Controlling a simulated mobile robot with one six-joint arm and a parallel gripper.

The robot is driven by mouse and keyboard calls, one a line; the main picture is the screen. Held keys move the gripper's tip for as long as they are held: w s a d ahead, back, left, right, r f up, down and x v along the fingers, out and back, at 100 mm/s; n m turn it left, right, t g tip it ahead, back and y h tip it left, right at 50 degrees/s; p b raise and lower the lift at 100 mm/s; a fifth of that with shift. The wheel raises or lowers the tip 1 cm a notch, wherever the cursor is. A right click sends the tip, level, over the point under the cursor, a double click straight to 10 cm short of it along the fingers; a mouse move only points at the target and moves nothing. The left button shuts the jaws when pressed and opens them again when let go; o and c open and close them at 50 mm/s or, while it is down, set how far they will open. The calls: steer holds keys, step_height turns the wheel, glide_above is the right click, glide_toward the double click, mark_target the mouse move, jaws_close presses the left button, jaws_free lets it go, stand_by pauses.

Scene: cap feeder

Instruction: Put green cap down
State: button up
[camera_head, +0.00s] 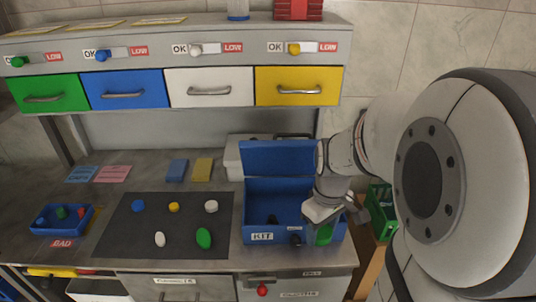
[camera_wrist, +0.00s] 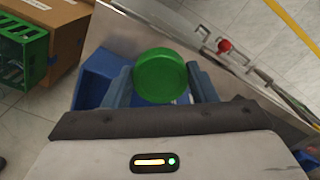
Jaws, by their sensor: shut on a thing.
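The green cap (camera_wrist: 161,75) is round and sits between the two blue fingers of my gripper (camera_wrist: 161,88) in the wrist view. My gripper (camera_head: 323,226) is shut on it. In the head view the green cap (camera_head: 324,234) shows below my gripper, at the right end of the open blue KIT box (camera_head: 262,211). The gripper hides part of that end of the box. I cannot tell whether the cap touches the box floor. The box's lid (camera_head: 278,157) stands raised at the back. Some dark items lie in or at the front of the box.
A dark mat (camera_head: 120,232) holds several caps, including a green oval one (camera_head: 204,238). A blue BAD tray (camera_head: 61,219) with small parts stands at the left. Coloured drawers line the back. A green crate (camera_head: 381,208) is right of the bench. A red knob (camera_head: 262,291) is on the bench front.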

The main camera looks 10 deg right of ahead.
steer(key=w+d+p, duration=0.3)
steer(key=w, duration=1)
steer(key=f, duration=0.6)
steer(key=shift+s+a+f, duration=0.1)
steer(key=shift+s+a, duration=0.1)
step_height(320, 180, down, 4)
steer(key=shift+f+p, duration=0.2)
steer(key=shift+p, duration=0.1)
steer(key=shift+w+f+p, duration=0.2)
steer(key=shift+f+p, duration=0.1)
steer(key=shift+f, duration=0.1)
steer(key=shift+f, duration=0.2)
steer(key=o, duration=0.5)
steer(key=shift+f+b, duration=0.1)
steer(key=shift+b, duration=0.2)
steer(key=o, duration=0.4)
